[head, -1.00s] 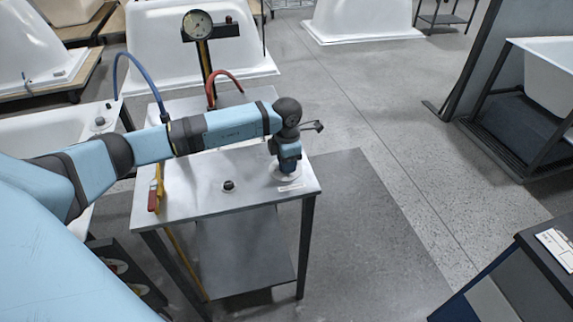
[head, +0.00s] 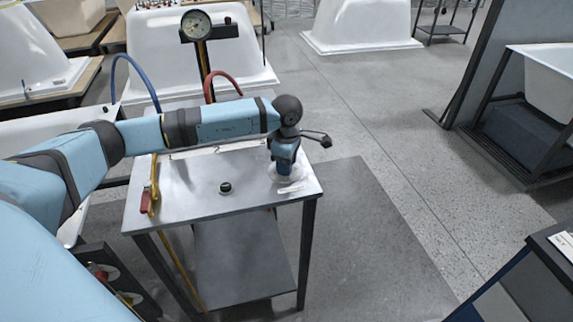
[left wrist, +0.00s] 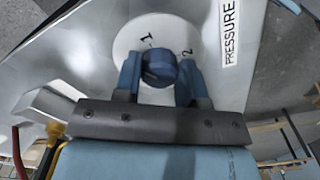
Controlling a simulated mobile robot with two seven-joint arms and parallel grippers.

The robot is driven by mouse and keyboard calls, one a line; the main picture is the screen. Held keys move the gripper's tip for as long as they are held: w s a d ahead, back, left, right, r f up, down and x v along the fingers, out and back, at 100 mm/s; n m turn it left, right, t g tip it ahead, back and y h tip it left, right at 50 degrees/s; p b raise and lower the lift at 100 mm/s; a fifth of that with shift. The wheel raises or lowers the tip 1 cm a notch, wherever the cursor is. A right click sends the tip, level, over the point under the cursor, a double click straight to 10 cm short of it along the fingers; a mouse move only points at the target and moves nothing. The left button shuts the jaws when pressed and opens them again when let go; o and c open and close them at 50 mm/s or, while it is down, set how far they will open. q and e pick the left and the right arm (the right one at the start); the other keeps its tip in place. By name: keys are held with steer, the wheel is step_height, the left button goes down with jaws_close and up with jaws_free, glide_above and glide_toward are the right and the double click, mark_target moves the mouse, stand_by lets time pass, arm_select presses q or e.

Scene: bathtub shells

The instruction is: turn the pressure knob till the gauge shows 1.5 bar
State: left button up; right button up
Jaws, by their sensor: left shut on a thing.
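The pressure knob is a dark blue round knob (left wrist: 159,67) on a white dial plate (left wrist: 150,30) marked 1 and 2, beside a label reading PRESSURE (left wrist: 230,32). My left gripper (left wrist: 158,78) is shut on it, one blue finger on each side. In the head view my left gripper (head: 285,168) points down over the table's right end, and the white dial (head: 287,180) shows around it; the knob is hidden there. The round gauge (head: 196,24) stands on a post behind the table; its needle is too small to read. My right gripper is not in view.
The metal table (head: 185,205) also bears a small black knob (head: 226,187) and a red-and-yellow lever (head: 149,195). Blue (head: 135,70) and red (head: 222,80) hoses rise behind my arm. White tub shells (head: 150,50) stand at the back. Floor right of the table is clear.

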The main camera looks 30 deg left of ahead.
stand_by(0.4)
arm_select(q)
steer(key=o, duration=0.9)
steer(key=shift+r, duration=0.15)
step_height(320, 180, up, 14)
steer(key=shift+f, duration=0.15)
steer(key=shift+f, duration=0.1)
